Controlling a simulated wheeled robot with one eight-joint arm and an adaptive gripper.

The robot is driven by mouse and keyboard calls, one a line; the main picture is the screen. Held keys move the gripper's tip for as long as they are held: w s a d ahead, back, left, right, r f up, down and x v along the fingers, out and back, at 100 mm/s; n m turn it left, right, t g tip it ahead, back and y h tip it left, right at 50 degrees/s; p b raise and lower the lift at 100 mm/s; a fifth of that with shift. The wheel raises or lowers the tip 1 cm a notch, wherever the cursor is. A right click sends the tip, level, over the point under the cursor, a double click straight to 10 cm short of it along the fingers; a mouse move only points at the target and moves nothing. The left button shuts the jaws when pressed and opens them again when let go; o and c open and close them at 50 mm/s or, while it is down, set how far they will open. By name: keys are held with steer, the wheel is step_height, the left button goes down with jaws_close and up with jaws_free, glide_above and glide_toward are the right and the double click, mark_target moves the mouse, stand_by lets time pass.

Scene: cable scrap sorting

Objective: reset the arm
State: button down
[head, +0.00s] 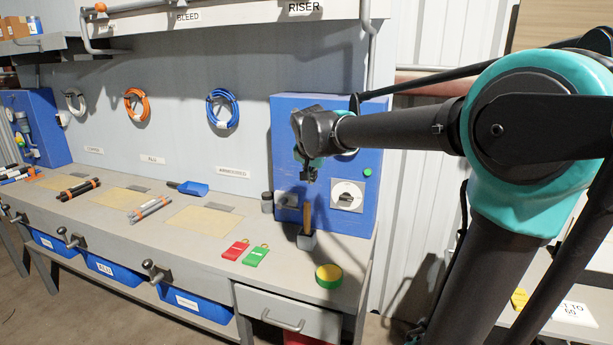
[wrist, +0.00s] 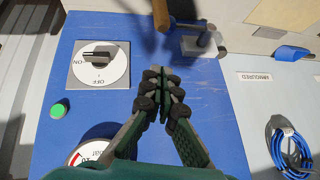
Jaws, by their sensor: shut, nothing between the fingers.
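My gripper (head: 309,174) hangs in front of the blue cabinet (head: 283,133) at the right end of the workbench, with my arm reaching in from the right. In the wrist view, my gripper (wrist: 163,86) has its dark fingertips together with nothing between them. It is apart from the bench top. Beside it on the cabinet are a rotary ON/OFF switch (head: 347,196) and a green button (head: 368,172). The switch also shows in the wrist view (wrist: 98,64), upside down, with its handle toward ON.
Red (head: 236,249) and green tags (head: 256,255) and a yellow-green round item (head: 329,275) lie near the front edge. Cable pieces (head: 150,209) lie farther left. Blue bins (head: 195,304) sit below.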

steer(key=s+d+f+n+g, duration=0.1)
steer(key=s+d+f, duration=0.4)
steer(key=s+f, duration=0.3)
steer(key=s+d+f+n+g, duration=0.1)
steer(key=s+d+f+n, duration=0.1)
steer(key=s+d+f, duration=0.3)
steer(key=s+d+f+n+g, duration=0.1)
steer(key=s+d+f, duration=0.4)
steer(key=s+f, duration=0.7)
steer(key=shift+s+d+n, duration=0.4)
steer(key=shift+s+n, duration=0.1)
steer(key=shift+s, duration=0.75)
